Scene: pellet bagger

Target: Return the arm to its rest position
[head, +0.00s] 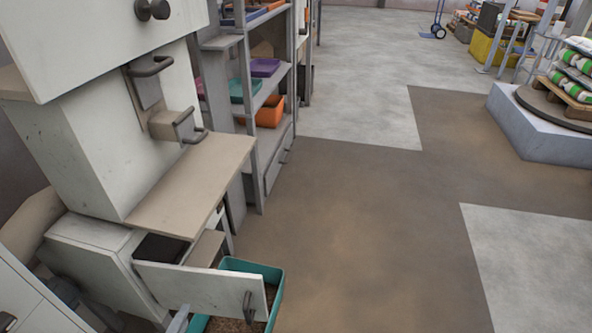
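The white pellet bagger (75,150) stands at the left, with a knob (152,10) on its upper part and two dark handles below it. A tan ledge (190,190) juts from its middle. Low down, a white front panel (195,288) with a dark handle (248,305) stands out from the machine. My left gripper is hard to make out among grey and dark parts at the lower left edge. Its fingertips do not show clearly, and I see nothing held. My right gripper is not in view.
A teal bin (275,275) of brown pellets sits behind and below the panel. A grey shelf rack (262,140) with coloured trays stands beyond the machine. A loaded pallet (570,95) rests on a raised platform (530,140) at right. The middle floor is clear.

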